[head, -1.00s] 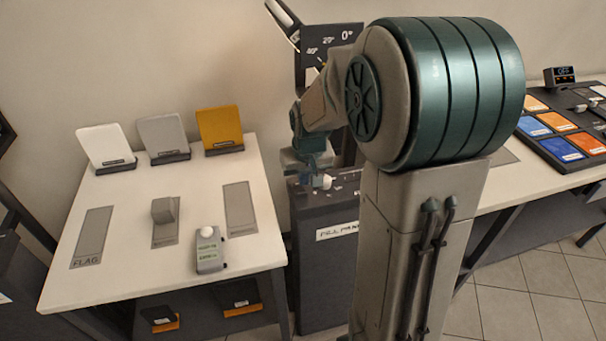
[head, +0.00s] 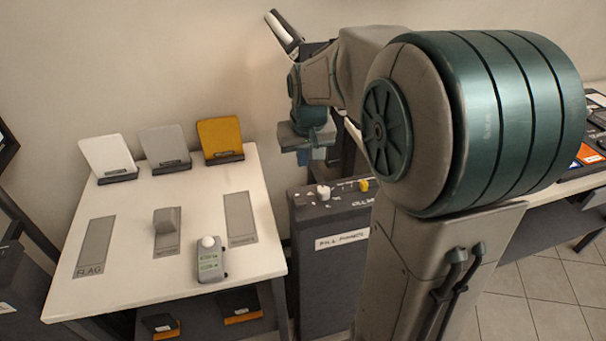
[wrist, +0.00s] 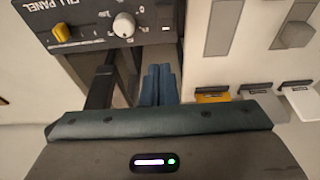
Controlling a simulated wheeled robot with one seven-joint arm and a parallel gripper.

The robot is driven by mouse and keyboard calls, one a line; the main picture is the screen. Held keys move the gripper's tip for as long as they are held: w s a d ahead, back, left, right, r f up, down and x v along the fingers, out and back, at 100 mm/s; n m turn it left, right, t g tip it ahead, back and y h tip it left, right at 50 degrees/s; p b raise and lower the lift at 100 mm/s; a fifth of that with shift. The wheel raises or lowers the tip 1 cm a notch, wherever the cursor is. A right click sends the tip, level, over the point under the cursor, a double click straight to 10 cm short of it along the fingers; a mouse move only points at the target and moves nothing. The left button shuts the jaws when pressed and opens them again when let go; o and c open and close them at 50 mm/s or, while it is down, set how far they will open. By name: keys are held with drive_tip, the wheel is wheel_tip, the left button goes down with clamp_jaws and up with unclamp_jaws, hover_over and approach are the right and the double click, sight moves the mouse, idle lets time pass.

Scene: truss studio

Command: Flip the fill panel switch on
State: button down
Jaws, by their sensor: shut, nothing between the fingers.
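The fill panel (head: 343,243) is a dark pedestal with a white label on its front. Its top carries a white round knob (head: 323,192) and a yellow knob or switch (head: 363,185). In the wrist view the panel top (wrist: 92,38) shows at upper left, with the yellow part (wrist: 61,32) near the "PANEL" lettering and the white knob (wrist: 124,25) beside it. I cannot tell which setting either is at. My gripper (head: 318,155) is raised above and behind the panel, apart from it. Its blue fingers (wrist: 158,84) are together and empty.
A white table (head: 130,275) stands to the left with white, grey and yellow tablets (head: 220,138) at its back and a small grey device (head: 210,260) at its front. A second table is at right.

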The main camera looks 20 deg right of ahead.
drive_tip(key=shift+r, duration=1.9)
drive_tip(key=s+a+f, duration=0.1)
drive_tip(key=s+f, duration=0.1)
drive_tip(key=s, duration=0.8)
drive_tip(key=s+a+f, duration=0.2)
drive_tip(key=s, duration=0.8)
drive_tip(key=shift+a+f+n, duration=0.2)
drive_tip(key=shift+f+n, duration=0.1)
